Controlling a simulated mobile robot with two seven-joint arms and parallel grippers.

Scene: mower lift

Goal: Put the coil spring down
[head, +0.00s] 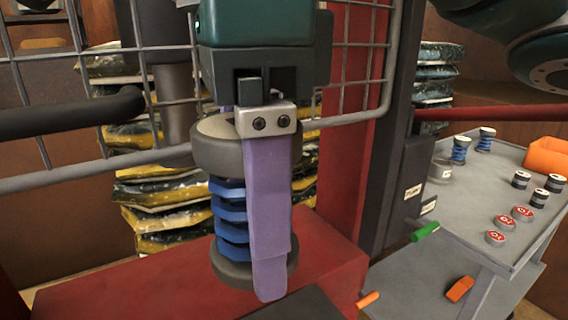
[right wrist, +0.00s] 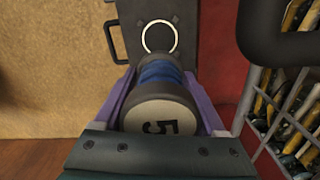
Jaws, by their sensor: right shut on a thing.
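The coil spring (head: 230,212) has blue coils between two thick grey end caps and stands upright in the head view. My right gripper (head: 266,262) comes down from above and is shut on it, with one purple finger along its near side. The far finger is mostly hidden. In the right wrist view the spring (right wrist: 160,112) lies between both purple fingers of the gripper (right wrist: 158,80), its pale end marked "5" towards the camera. Its lower cap is over the red base (head: 325,262); I cannot tell whether they touch. My left gripper is not in view.
A grey cart (head: 455,195) at the right carries small blue springs (head: 460,148), black-and-white cylinders (head: 539,197), red discs (head: 522,213) and an orange bin (head: 548,157). A wire mesh guard (head: 352,45) and red post (head: 345,150) stand close to the gripper. Stacked bags (head: 150,215) are behind.

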